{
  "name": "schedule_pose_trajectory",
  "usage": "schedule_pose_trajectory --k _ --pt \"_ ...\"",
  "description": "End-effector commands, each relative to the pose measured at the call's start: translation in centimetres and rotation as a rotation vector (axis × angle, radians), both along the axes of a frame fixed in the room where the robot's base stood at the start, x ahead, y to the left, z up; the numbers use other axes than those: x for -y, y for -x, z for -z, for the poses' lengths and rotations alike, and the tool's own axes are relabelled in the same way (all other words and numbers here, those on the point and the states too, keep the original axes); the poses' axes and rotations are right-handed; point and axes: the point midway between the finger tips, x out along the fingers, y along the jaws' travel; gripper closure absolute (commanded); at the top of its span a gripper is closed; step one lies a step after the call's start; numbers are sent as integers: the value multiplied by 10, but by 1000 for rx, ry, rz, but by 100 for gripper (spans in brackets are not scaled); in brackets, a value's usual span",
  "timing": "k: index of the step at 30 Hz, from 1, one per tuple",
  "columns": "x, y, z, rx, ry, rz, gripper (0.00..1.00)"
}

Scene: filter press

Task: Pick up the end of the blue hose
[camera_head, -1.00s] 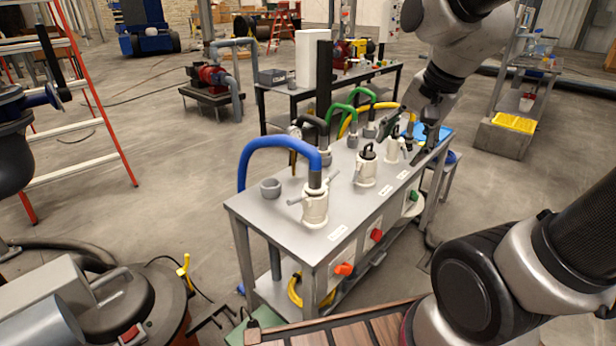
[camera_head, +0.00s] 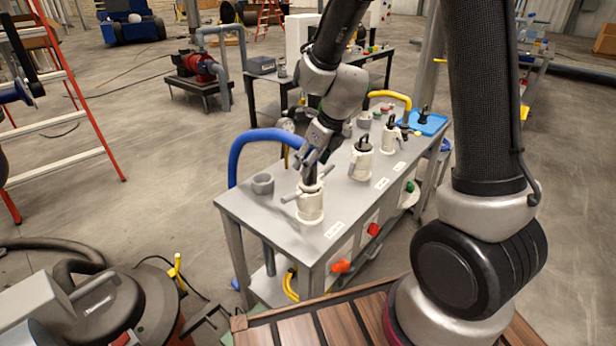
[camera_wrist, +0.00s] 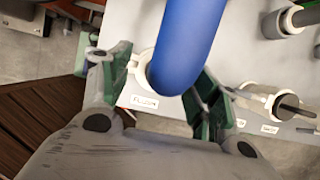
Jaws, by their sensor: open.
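The blue hose (camera_head: 262,137) arches up over the left end of the grey metal table. Its near end comes down at the white cam-lever coupling (camera_head: 311,204) on the table's front corner. My gripper (camera_head: 309,172) is over that coupling in the head view, partly covering the hose end. In the wrist view my gripper (camera_wrist: 165,92) is open, with a green-padded finger on each side of the blue hose (camera_wrist: 187,45). The coupling's white rim shows behind the hose. I cannot tell whether the fingers touch the hose.
A grey pipe stub (camera_head: 263,184) stands left of the coupling. More white couplings (camera_head: 361,163) stand in a row along the table (camera_head: 245,208). A yellow hose (camera_head: 391,95) and a blue tray (camera_head: 424,123) are at its far end.

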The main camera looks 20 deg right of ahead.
Motion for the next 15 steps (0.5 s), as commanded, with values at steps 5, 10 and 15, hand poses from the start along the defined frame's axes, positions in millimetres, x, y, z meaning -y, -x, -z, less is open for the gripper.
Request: schedule_pose_trajectory --k 5,10,15 --pt "-3 -11 26 -2 0 1 38" --pt "-5 -15 35 2 1 -1 38" --pt "-5 -15 35 1 0 -2 38"
